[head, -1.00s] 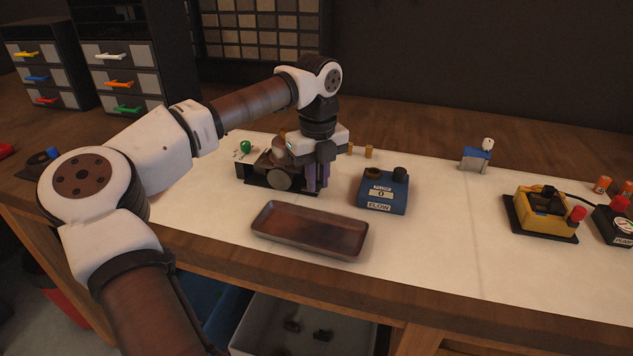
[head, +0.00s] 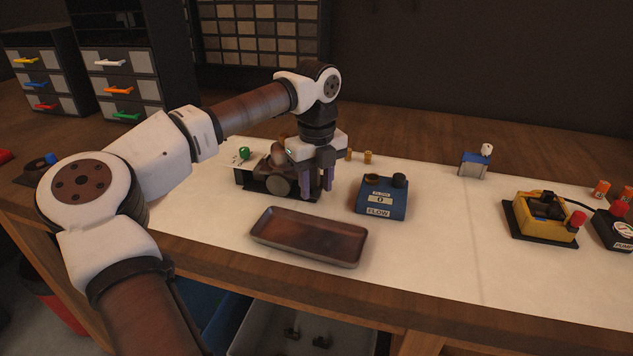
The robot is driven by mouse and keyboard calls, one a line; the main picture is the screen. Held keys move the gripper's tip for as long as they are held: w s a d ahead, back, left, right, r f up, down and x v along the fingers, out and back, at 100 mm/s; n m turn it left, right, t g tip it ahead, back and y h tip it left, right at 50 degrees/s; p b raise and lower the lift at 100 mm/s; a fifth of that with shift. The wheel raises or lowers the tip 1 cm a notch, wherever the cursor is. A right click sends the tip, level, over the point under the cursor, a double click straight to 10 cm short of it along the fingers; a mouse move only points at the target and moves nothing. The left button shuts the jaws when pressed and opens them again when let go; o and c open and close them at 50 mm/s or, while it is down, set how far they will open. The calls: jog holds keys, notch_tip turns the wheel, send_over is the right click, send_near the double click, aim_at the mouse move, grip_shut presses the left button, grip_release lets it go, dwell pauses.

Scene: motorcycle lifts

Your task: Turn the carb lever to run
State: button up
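The carburetor (head: 278,184) sits in a black holder on the white mat, left of the middle. A green knob (head: 244,153) stands at its left end; I cannot tell whether this is the carb lever. My gripper (head: 317,186) points down at the carburetor's right side, with its purple-grey fingers low beside the body. Two fingers show with a small gap between them. Whether they touch the carburetor or anything between them cannot be seen. The carb lever and its run mark cannot be made out; my gripper may hide them.
A brown tray (head: 309,236) lies in front of the carburetor. A blue FLOW box (head: 382,198) reading 0 stands to the right. A yellow fixture (head: 543,217) and a pump box (head: 614,228) are at the far right. The mat between the blue box and the yellow fixture is clear.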

aim_at(317, 188)
jog(key=shift+r, duration=0.1)
notch_tip(317, 188, up, 14)
jog(key=shift+b, duration=0.45)
jog(key=shift+f, duration=0.2)
